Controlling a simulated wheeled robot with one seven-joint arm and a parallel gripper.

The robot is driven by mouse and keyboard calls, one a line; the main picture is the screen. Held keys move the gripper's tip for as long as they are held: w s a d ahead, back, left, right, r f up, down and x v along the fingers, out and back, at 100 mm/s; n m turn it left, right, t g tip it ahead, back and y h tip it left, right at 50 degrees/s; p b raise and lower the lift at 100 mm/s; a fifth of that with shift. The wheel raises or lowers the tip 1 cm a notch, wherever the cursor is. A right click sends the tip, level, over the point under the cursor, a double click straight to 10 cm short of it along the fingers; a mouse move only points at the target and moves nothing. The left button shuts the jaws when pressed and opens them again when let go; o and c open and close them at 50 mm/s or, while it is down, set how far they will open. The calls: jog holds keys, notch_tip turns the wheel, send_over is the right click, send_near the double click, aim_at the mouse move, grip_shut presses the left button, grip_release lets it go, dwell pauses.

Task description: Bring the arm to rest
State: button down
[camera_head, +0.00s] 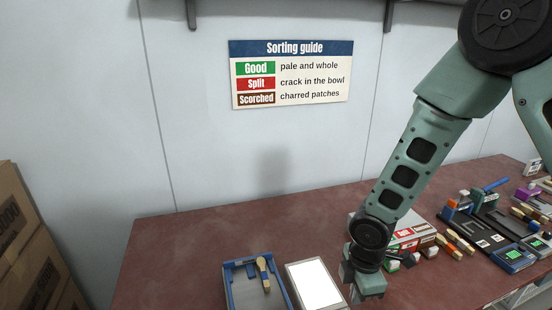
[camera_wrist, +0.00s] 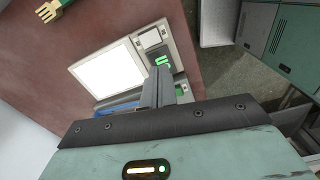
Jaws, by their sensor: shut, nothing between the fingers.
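My gripper (camera_wrist: 158,88) is shut and empty. In the wrist view its closed fingers stand over the edge of a device with a bright white panel (camera_wrist: 110,75) and a lit green display. In the head view my arm reaches down from the upper right, and the gripper's body (camera_head: 366,284) hangs just right of the white panel (camera_head: 314,284). The fingertips are not clearly visible there. A blue-rimmed tray (camera_head: 231,283) with a wooden spoon (camera_head: 264,271) in it sits left of the panel.
A box with red and green labels (camera_head: 421,232) stands behind my gripper. Spoons, tools and dark blue devices (camera_head: 512,262) crowd the table's right side. The left part of the red-brown table (camera_head: 165,262) is clear. Cardboard boxes (camera_head: 30,245) stand at far left. A sorting guide (camera_head: 291,74) hangs on the wall.

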jog(key=s+a+r+m+b, duration=0.1)
jog(key=s+a+r+m, duration=0.1)
jog(key=s+r+m, duration=0.3)
jog(key=s+a+r+m+b, duration=0.2)
jog(key=s+r+m, duration=0.4)
jog(key=s+r, duration=0.4)
jog(key=s+a, duration=0.1)
jog(key=s, duration=0.2)
jog(key=shift+s+r+y, duration=0.2)
jog(key=shift+s+y, duration=0.2)
